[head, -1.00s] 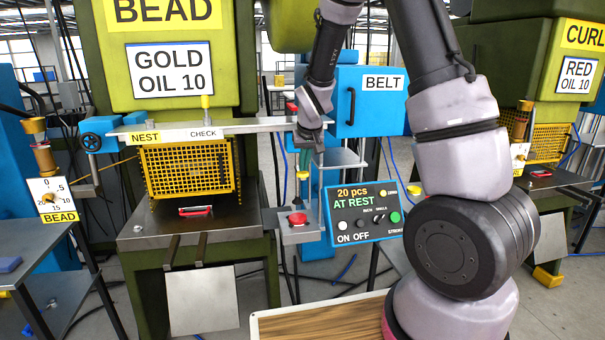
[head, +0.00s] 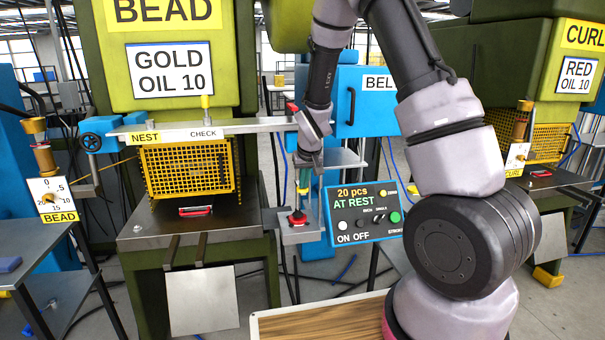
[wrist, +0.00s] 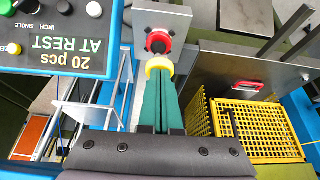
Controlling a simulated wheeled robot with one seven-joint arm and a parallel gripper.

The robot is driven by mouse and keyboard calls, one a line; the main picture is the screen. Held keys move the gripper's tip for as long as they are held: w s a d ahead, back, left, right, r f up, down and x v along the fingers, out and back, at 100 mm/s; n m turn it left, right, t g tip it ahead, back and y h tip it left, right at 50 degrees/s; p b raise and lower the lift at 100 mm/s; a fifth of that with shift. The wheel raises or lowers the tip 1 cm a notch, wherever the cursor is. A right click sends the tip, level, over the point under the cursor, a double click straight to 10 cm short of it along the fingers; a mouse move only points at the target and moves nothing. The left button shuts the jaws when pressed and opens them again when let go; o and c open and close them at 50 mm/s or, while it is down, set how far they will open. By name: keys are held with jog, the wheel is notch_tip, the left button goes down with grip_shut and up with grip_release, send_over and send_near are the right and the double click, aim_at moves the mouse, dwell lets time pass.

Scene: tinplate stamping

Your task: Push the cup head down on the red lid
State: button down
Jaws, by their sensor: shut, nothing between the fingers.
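The red lid (head: 297,218) sits on a grey bracket beside the control box; it also shows in the wrist view (wrist: 159,42). The yellow cup head (head: 303,190) stands above the red lid, with a short dark part between them. In the wrist view the yellow cup head (wrist: 158,65) lies between my fingertips and the lid. My gripper (head: 304,182) is shut, with its green fingers (wrist: 162,85) together and pointing down at the cup head. The tips look to be on or very near its top; I cannot tell exact contact. The fingers hide part of it.
The control box (head: 364,213) reads "20 pcs AT REST" and stands close right of the lid. The yellow mesh guard (head: 187,168) and the grey nest bar (head: 245,127) are to the left. A blue belt cabinet (head: 350,105) stands behind.

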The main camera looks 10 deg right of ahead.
aim_at(306, 192)
jog(key=shift+s+f, duration=0.25)
jog(key=shift+f, duration=0.4)
jog(key=shift+s+f, duration=0.25)
jog(key=shift+f, duration=0.4)
jog(key=shift+s, duration=0.1)
jog(key=shift+s+r, duration=0.25)
jog(key=shift+s, duration=0.8)
jog(key=shift+r, duration=0.25)
